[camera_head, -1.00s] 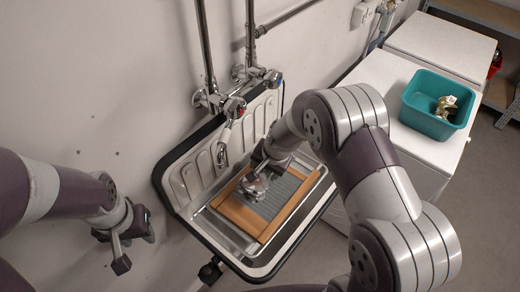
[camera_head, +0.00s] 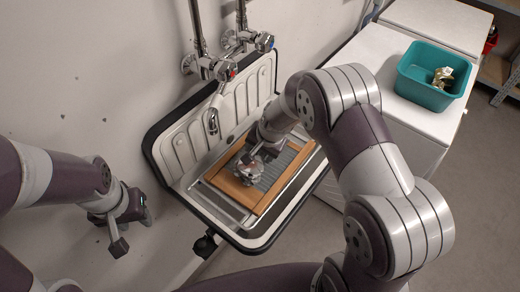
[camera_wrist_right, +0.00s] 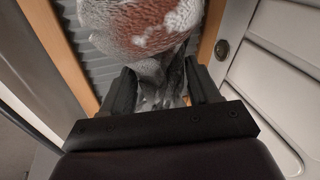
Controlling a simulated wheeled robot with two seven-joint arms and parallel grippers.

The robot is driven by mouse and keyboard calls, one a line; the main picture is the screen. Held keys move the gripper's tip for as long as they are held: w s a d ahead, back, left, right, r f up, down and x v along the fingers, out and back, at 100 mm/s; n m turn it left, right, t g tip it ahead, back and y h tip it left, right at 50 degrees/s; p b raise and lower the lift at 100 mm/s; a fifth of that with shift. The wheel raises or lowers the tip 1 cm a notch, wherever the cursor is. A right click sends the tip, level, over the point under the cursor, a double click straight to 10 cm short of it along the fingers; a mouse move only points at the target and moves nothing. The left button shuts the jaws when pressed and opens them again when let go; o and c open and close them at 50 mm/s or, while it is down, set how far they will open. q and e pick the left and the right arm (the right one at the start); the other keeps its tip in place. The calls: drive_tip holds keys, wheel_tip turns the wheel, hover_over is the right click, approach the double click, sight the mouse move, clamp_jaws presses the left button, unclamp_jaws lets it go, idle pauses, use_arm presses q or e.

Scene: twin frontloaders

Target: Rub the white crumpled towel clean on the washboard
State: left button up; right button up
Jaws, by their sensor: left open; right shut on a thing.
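The washboard (camera_head: 273,174) has a wooden frame and a grey ribbed face and lies in the metal sink (camera_head: 222,141). The towel (camera_wrist_right: 150,35) is a crumpled white bundle with a large reddish-brown stain, seen in the right wrist view over the ribs. In the head view the towel (camera_head: 249,171) shows only as a small pale patch on the washboard. My right gripper (camera_wrist_right: 160,85) is shut on the towel, its fingers on either side of the gathered cloth. My left gripper (camera_head: 120,228) is open and empty at the left, away from the sink.
Taps and a spout (camera_head: 215,110) hang over the sink's back. To the right stand white machines, one with a teal basin (camera_head: 432,80) on top that holds a small pale and brownish item. The wall is close behind my left gripper.

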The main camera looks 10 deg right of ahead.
drive_tip(key=shift+f+b, duration=0.4)
idle(0.4)
drive_tip(key=shift+s+a+r, duration=0.1)
drive_tip(key=shift+s+a, duration=0.45)
drive_tip(key=shift+a, duration=0.05)
drive_tip(key=shift+w+d, duration=0.1)
drive_tip(key=shift+w+d, duration=0.95)
drive_tip(key=shift+d, duration=0.15)
drive_tip(key=shift+s+a, duration=1.1)
drive_tip(key=shift+a, duration=0.1)
